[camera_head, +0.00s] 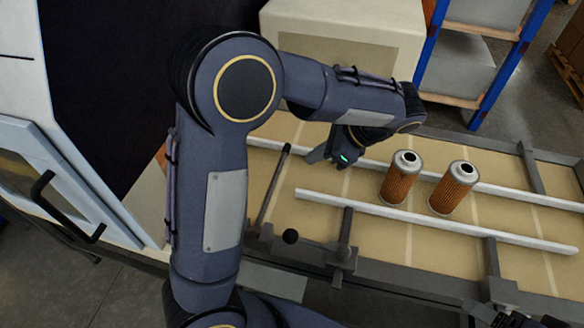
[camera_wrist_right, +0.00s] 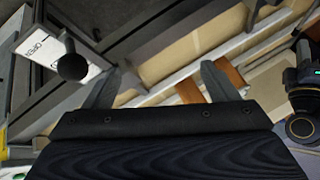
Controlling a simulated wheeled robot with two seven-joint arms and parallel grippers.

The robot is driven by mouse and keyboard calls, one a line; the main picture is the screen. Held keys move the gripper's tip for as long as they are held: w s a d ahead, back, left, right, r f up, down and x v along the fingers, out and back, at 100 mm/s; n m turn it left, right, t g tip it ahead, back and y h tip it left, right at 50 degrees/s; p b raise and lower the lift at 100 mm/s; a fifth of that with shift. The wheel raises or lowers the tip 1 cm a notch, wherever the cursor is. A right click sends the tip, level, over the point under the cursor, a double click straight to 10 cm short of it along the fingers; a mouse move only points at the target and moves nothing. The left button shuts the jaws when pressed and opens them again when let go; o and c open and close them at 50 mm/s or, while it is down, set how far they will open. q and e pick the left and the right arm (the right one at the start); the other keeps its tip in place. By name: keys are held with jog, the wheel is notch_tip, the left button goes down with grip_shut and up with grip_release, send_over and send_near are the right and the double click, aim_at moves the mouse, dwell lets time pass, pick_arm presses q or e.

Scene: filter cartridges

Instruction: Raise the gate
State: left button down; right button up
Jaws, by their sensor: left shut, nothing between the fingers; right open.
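A dark bar (camera_head: 272,190), which may be the gate, crosses the conveyor (camera_head: 450,215) left of the cartridges. A black ball knob (camera_head: 290,236) is at the conveyor's near edge beside the bar's near end. The right wrist view shows a black knob (camera_wrist_right: 72,66) in front of a white plate marked OPEN (camera_wrist_right: 36,46). My left gripper (camera_head: 318,156) is shut and empty, close to the bar's far end; I cannot tell if they touch. My right gripper (camera_wrist_right: 160,82) is open and empty, with the knob left of its fingers.
Two orange filter cartridges, a left one (camera_head: 398,184) and a right one (camera_head: 453,193), stand upright between the white guide rails (camera_head: 430,218). A machine door with a black handle (camera_head: 55,205) is at the left. A blue-framed rack (camera_head: 510,70) stands behind. The conveyor's right end is clear.

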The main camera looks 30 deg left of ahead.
pick_arm(q)
jog(key=x, duration=1)
jog(key=shift+s, duration=0.1)
jog(key=shift+r, duration=0.15)
